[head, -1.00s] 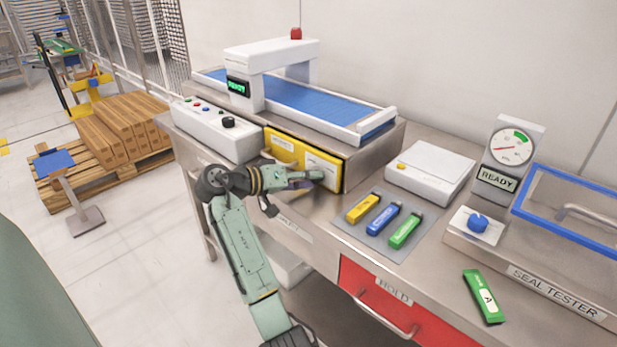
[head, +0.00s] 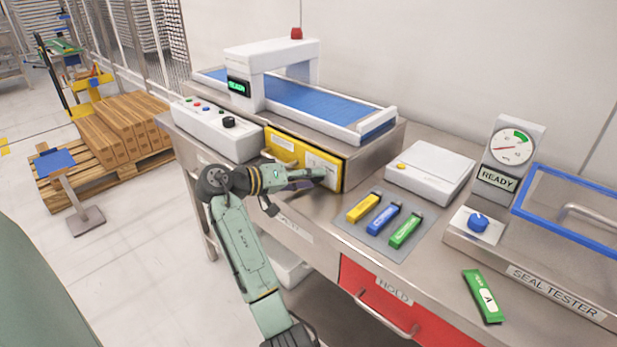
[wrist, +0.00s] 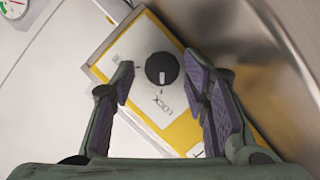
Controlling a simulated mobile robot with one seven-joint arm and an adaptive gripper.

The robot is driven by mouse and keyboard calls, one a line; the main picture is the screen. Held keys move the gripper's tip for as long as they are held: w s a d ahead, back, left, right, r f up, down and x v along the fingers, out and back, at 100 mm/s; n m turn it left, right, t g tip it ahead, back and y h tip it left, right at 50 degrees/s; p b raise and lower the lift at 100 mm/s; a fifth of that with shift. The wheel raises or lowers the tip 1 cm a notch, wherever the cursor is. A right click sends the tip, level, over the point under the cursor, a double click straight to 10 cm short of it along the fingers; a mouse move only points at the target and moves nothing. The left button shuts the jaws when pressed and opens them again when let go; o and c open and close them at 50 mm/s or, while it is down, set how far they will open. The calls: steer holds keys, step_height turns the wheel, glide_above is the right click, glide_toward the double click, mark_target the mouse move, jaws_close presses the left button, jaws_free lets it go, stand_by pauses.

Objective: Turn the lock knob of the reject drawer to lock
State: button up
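The reject drawer (head: 283,146) is the yellow front under the conveyor, and it looks closed. Its lock knob (wrist: 162,68) is black and round with a white mark, on a white plate with small print in the wrist view. My gripper (wrist: 165,85) is open, with one purple-padded finger on each side of the knob. The fingers look apart from the knob, and nothing is held. In the head view my gripper (head: 318,178) is at the right part of the drawer front and hides the knob.
A control box (head: 215,128) stands left of the drawer. A grey mat (head: 372,245) with yellow, blue and green packets lies to the right, near a white scale (head: 430,172). The seal tester (head: 555,285) and a red HOLD drawer (head: 385,300) are farther right.

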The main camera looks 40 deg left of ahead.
steer(key=shift+s+a+f, duration=0.1)
steer(key=shift+v, duration=3.95)
